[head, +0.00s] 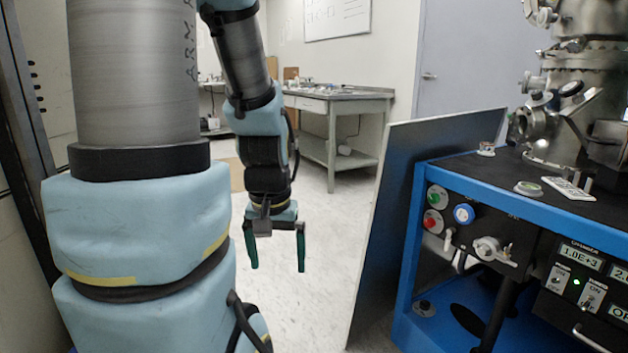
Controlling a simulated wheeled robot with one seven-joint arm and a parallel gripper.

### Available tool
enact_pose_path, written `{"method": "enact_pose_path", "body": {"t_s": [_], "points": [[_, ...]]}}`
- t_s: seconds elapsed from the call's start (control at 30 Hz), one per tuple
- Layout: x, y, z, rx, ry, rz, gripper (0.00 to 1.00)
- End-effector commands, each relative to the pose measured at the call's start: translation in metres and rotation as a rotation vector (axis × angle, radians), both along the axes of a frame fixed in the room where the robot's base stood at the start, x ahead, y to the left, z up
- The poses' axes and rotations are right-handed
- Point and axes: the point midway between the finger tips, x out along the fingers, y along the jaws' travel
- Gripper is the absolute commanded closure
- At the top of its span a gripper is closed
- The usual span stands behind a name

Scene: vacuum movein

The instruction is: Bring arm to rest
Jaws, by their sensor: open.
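My gripper (277,262) hangs pointing down in the middle of the head view. Its two green fingers are spread apart with nothing between them. My arm (155,230), grey and light blue, fills the left side of the view and bends over to the gripper. The gripper is above the pale floor, left of the upright dark panel, and touches nothing that I can see.
A blue-framed vacuum apparatus (500,192) with knobs and displays stands at the right. A dark upright panel (400,200) leans at its left side. A grey workbench (335,104) stands at the back. Pale floor (325,230) is clear between them.

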Motion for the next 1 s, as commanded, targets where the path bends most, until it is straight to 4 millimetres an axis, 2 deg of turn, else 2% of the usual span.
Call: {"method": "enact_pose_path", "body": {"t_s": [0.03,0.27,0.7,0.83,1.0], "points": [[0.002,-0.001,0.02,0.0,0.0,-0.001,0.04],[0.002,-0.001,0.066,0.001,-0.001,-0.001,0.04],[0.003,-0.001,0.197,0.001,-0.002,-0.001,0.04],[0.003,-0.001,0.22,0.001,-0.002,-0.001,0.04],[0.003,-0.001,0.23,0.001,-0.002,-0.001,0.04]]}}
